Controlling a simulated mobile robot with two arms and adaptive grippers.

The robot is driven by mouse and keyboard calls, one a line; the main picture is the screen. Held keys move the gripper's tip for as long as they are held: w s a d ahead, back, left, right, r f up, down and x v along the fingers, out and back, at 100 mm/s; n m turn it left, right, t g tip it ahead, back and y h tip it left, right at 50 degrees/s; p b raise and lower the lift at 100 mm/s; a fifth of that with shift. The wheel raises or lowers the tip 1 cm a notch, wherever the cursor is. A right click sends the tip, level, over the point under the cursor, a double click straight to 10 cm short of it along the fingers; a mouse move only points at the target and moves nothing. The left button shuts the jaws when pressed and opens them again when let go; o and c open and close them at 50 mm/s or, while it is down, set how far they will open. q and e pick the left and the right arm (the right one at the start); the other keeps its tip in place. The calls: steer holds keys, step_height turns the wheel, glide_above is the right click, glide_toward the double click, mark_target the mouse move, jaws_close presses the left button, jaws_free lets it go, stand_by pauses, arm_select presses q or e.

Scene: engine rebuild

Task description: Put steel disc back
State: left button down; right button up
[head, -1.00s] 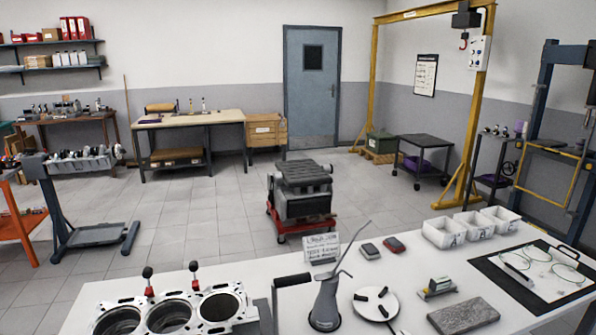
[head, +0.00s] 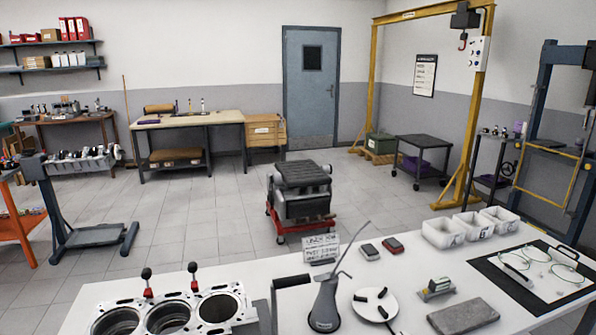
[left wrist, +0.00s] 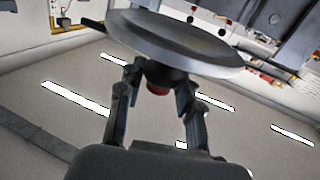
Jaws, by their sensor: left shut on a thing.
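A large grey steel disc (left wrist: 185,42) fills the upper middle of the left wrist view, tilted, its rim sloping down to the right. A dark hub and a small red part show under it. My left gripper (left wrist: 158,78) is shut on the disc at this hub, with a finger on each side. The far face of the disc is hidden. The left gripper and the held disc do not show in the head view. My right gripper is in neither view.
On the white bench (head: 268,275) are an engine block (head: 195,313) with open bores, a grey oil can (head: 324,308), a pale round plate (head: 366,314) with dark pieces, a grey stone slab (head: 463,316), white bins (head: 443,235) and a black mat (head: 516,290). An engine stands on a red dolly (head: 302,226) beyond.

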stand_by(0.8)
arm_select(q)
steer(key=w+r, duration=0.5)
steer(key=w, duration=0.4)
steer(key=w+d+r, duration=0.1)
steer(key=w+r, duration=0.4)
steer(key=w, duration=0.3)
steer(key=shift+w+d+r, duration=0.2)
steer(key=shift+w+r, duration=0.05)
steer(key=shift+w, duration=0.15)
steer(key=w+a+f+p, duration=0.1)
steer(key=w+a+f, duration=0.1)
steer(key=w+f, duration=1)
steer(key=shift+w+a+f+p, duration=0.2)
steer(key=shift+w+f+p, duration=0.15)
steer(key=shift+w, duration=0.55)
